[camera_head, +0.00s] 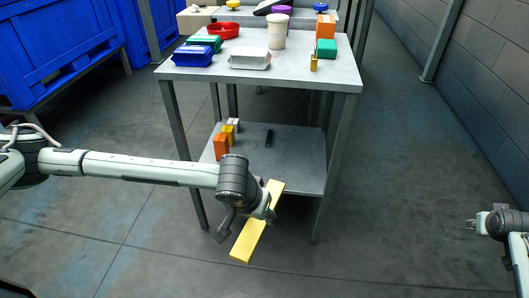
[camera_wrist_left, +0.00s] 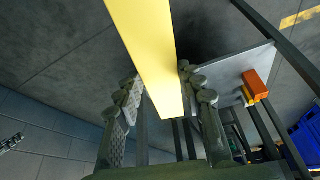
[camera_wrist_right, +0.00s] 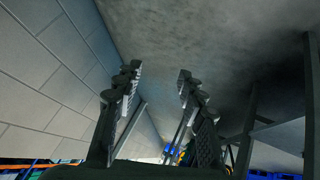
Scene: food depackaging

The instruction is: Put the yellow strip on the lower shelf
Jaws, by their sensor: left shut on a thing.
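The yellow strip (camera_head: 258,221) is a long flat bar, held tilted in front of the steel table at about lower-shelf height. My left gripper (camera_head: 262,212) is shut on it; in the left wrist view the strip (camera_wrist_left: 150,55) runs between the fingers (camera_wrist_left: 158,92). The strip's upper end overlaps the front edge of the lower shelf (camera_head: 290,163) in the head view; I cannot tell whether they touch. My right gripper (camera_head: 472,224) is off to the right, away from the table. In the right wrist view its fingers (camera_wrist_right: 157,75) are apart with nothing between them.
The lower shelf carries orange (camera_head: 221,146), yellow and pale blocks at its left and a dark object (camera_head: 269,138). Its right and front parts are bare. The table top (camera_head: 300,73) holds several boxes, a white tub (camera_head: 277,32) and a red bowl (camera_head: 224,30). Table legs flank the shelf.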

